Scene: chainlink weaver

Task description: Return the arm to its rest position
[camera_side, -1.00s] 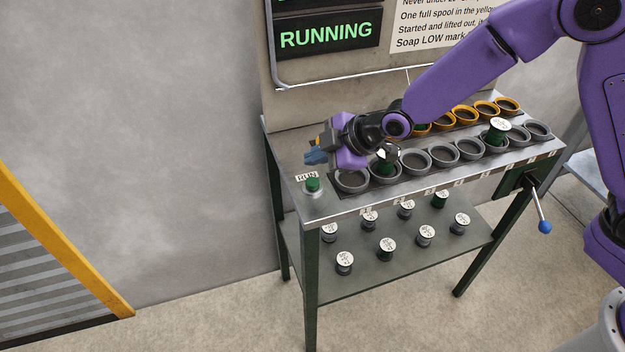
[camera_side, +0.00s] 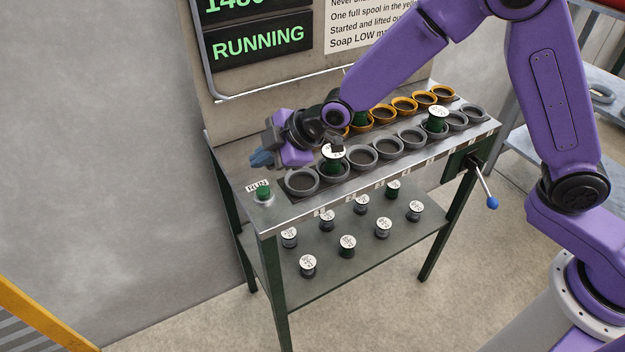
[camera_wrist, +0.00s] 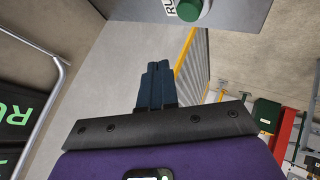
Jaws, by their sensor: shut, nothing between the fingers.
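My gripper (camera_side: 262,158) is shut and empty. It is held above the left end of the metal bench (camera_side: 290,217), behind the green RUN button (camera_side: 264,190) and apart from it. In the wrist view the blue fingers (camera_wrist: 155,85) are pressed together, and the RUN button (camera_wrist: 190,9) shows at the top edge. My purple arm reaches across the bench from the right. The display (camera_side: 262,42) on the panel behind reads RUNNING.
Grey cups (camera_side: 302,182) line the bench front and yellow cups (camera_side: 404,104) the back. Green spools stand in some cups, one near my wrist (camera_side: 333,153). Several spools (camera_side: 347,244) stand on the lower shelf. A blue-knobbed lever (camera_side: 491,202) sticks out at right. Floor at left is open.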

